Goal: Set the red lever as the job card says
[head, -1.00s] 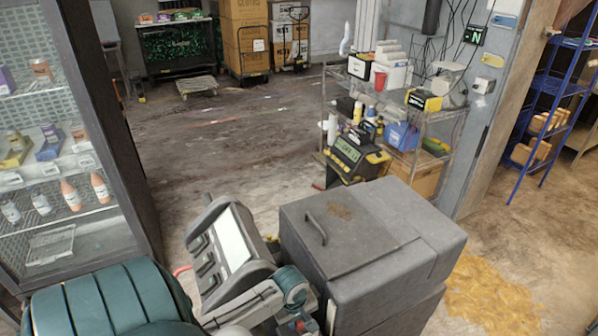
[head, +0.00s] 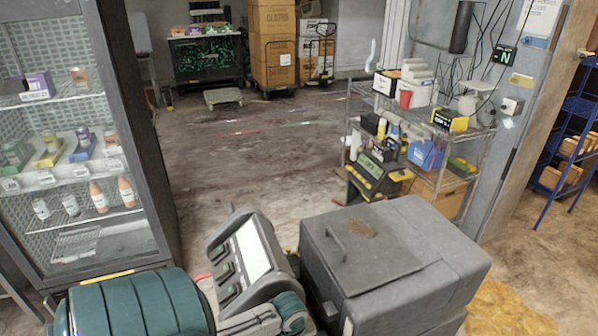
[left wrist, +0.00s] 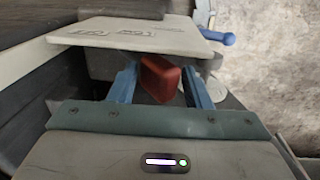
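In the left wrist view a dark red block-like part, which looks like the red lever's grip (left wrist: 160,78), sits between the two blue fingers of my left gripper (left wrist: 162,84). The fingers stand apart, one on each side of it. I cannot tell whether they press on it. A pale plate (left wrist: 135,33) with faint dark markings lies just beyond the fingers and hides what is behind. Neither the lever's full length nor its setting can be made out. I cannot pick out the job card for certain. My right gripper is not in view.
A glass-fronted cabinet (head: 158,165) stands at the left. A grey lidded box (head: 390,250) is at front right, beside a tilted panel (head: 250,250). A wire shelf (head: 450,160) stands behind. A blue knob (left wrist: 228,39) shows past the plate. The middle floor is open.

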